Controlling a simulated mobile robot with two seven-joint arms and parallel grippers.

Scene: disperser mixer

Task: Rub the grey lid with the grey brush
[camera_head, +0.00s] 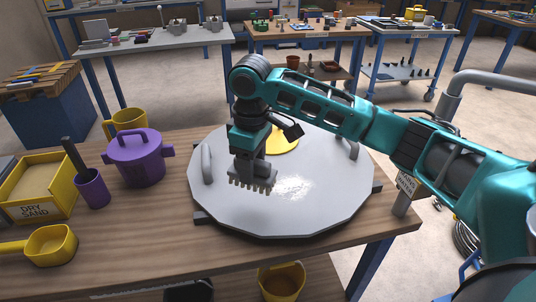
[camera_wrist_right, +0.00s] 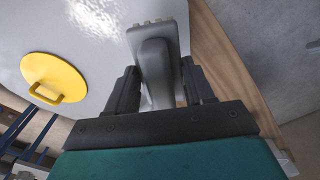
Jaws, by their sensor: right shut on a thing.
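The grey lid (camera_head: 325,195) is a large many-sided disc with two handles, lying flat on the wooden table. A pale, shiny patch (camera_head: 293,187) shows on its top, right of the brush. My right gripper (camera_head: 250,160) is over the lid, shut on the grey brush (camera_head: 252,181), whose toothed lower edge points down at the lid. I cannot tell whether the brush touches the lid. In the right wrist view the brush (camera_wrist_right: 155,60) stands between the two dark fingers (camera_wrist_right: 160,88). My left gripper is not in view.
A yellow disc with a handle (camera_wrist_right: 55,78) sits on the lid behind my right gripper. Left of the lid stand a purple pot (camera_head: 138,160), a purple cup (camera_head: 93,188), a yellow scoop (camera_head: 50,245) and a yellow dry sand box (camera_head: 38,187). The table front is clear.

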